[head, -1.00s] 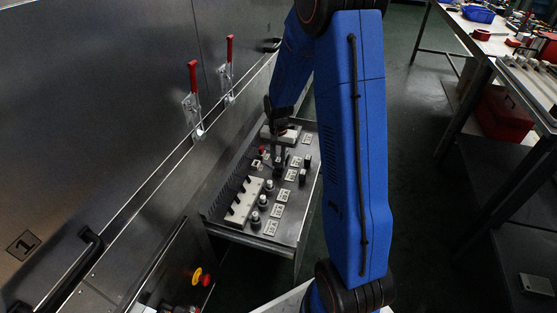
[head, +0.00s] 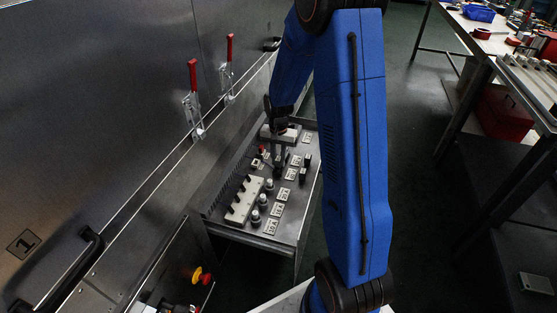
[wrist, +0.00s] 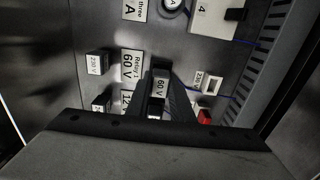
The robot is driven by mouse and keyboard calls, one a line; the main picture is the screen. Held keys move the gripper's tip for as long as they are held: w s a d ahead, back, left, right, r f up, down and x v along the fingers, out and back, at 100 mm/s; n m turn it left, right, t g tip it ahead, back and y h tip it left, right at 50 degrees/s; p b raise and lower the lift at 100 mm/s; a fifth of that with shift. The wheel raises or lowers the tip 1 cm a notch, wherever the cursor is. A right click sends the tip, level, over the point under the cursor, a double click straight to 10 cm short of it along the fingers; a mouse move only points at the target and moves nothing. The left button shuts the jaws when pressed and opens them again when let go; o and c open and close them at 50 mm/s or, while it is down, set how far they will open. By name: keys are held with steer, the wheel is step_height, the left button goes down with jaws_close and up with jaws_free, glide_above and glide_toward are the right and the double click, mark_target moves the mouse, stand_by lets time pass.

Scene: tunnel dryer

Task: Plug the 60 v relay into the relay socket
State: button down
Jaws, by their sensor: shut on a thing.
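In the head view my gripper (head: 279,166) is over the middle of the open drawer. A small white square frame (wrist: 212,85) beside a "230 V" label is right of the relay in the wrist view; I cannot tell if it is the relay socket. A "Relay 1 60 V" plate (wrist: 131,65) is to the left. The relay's underside is hidden.
The drawer (head: 297,241) also holds black relays (wrist: 98,64), round knobs (head: 263,201), label plates and a white block with black pegs (head: 245,198). A red part (wrist: 204,117) is near the fingers. Slotted ducting (wrist: 285,75) runs along one side.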

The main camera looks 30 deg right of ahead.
mark_target(279, 159)
steer(key=shift+f, duration=1.15)
steer(key=c, duration=1.5)
jaws_free()
steer(key=shift+r, duration=0.1)
steer(key=shift+r, duration=8.6)
